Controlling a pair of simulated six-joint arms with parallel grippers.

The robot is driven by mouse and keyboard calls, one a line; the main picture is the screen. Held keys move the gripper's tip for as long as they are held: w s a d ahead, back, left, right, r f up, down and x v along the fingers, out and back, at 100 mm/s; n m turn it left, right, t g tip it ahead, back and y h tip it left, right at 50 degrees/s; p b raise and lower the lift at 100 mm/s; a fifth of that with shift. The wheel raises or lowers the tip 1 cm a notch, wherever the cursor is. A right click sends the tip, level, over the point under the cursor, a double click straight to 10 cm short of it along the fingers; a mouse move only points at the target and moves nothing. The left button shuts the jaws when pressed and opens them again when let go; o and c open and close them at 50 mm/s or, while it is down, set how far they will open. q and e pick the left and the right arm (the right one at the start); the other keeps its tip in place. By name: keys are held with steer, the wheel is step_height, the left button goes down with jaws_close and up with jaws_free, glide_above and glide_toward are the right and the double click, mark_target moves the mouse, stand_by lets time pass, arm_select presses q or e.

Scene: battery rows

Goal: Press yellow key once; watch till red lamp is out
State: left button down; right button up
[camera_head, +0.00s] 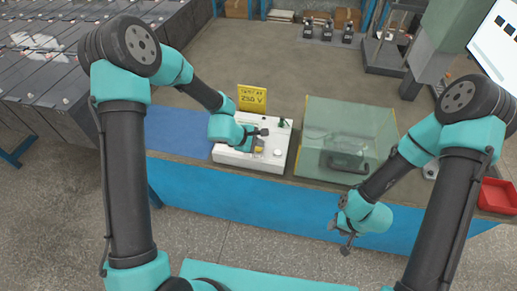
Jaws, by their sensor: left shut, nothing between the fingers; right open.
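A white box (272,166) stands on the bench, with small controls on its top. A small yellow patch, likely the yellow key (259,150), shows near its front, partly hidden by my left gripper. My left gripper (263,132) is shut and empty, over the top of the box close to the yellow patch; I cannot tell whether it touches. I cannot make out a red lamp; a pale round knob (278,152) and a dark upright part (282,122) show on the box. My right gripper (346,243) is open and empty, hanging in front of the bench edge.
A yellow 250 V sign (252,99) stands behind the box. A clear greenish cover (350,118) is right of it. A blue mat (178,134) lies left and a red tray (498,196) far right. Battery rows (60,65) fill the upper left.

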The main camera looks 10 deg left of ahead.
mark_target(258, 150)
arm_select(q)
steer(key=shift+f, duration=0.1)
stand_by(0.4)
steer(key=shift+f, duration=0.3)
steer(key=shift+f, duration=0.4)
stand_by(0.8)
steer(key=shift+r, duration=0.8)
steer(key=shift+r, duration=0.15)
steer(key=shift+r, duration=2.4)
steer(key=shift+f, duration=0.1)
